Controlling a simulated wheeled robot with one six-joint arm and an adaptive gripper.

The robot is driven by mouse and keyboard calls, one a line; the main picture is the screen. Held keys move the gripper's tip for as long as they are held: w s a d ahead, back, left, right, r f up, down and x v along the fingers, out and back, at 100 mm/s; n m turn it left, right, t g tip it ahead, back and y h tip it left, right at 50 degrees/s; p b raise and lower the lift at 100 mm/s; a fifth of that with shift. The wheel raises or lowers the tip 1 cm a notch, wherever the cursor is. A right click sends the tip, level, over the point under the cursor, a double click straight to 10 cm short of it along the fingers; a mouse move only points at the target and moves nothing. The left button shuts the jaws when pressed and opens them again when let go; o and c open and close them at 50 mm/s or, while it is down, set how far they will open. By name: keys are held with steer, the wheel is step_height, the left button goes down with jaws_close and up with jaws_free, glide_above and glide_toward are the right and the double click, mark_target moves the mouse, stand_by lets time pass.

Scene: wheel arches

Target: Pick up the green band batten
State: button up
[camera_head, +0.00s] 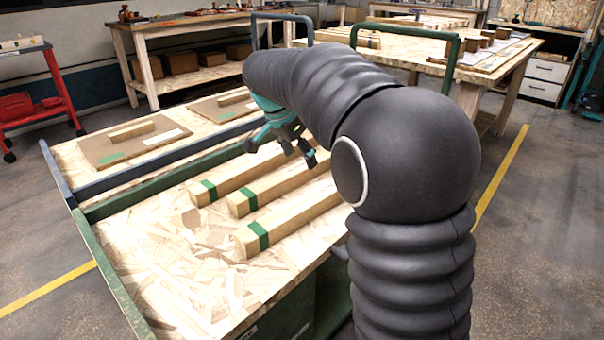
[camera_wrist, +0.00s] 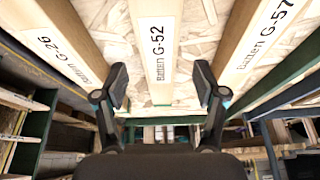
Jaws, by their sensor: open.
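Three wooden battens with green bands lie side by side on a wood-chip board top: a far batten (camera_head: 236,176), a middle batten (camera_head: 278,190) and a near batten (camera_head: 300,214). In the wrist view the middle one is labelled Batten G-52 (camera_wrist: 156,45), with Batten G-26 (camera_wrist: 55,38) left and Batten G-57 (camera_wrist: 252,45) right. My gripper (camera_head: 283,150) is open and empty above the battens' far part. In the wrist view my gripper (camera_wrist: 160,84) has its fingers on either side of G-52, apart from it.
The board top (camera_head: 170,255) has green side rails (camera_head: 115,290) and free room at its near left. Beside it, boards with short wood blocks (camera_head: 132,130) lie on another top. Workbenches (camera_head: 185,30) stand behind. A red trolley (camera_head: 45,100) stands far left.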

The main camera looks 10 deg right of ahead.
mark_target(302, 165)
steer(key=x, duration=0.4)
steer(key=shift+s+a+f, duration=0.15)
steer(key=shift+a, duration=0.1)
steer(key=shift+c, duration=0.3)
steer(key=c, duration=1.2)
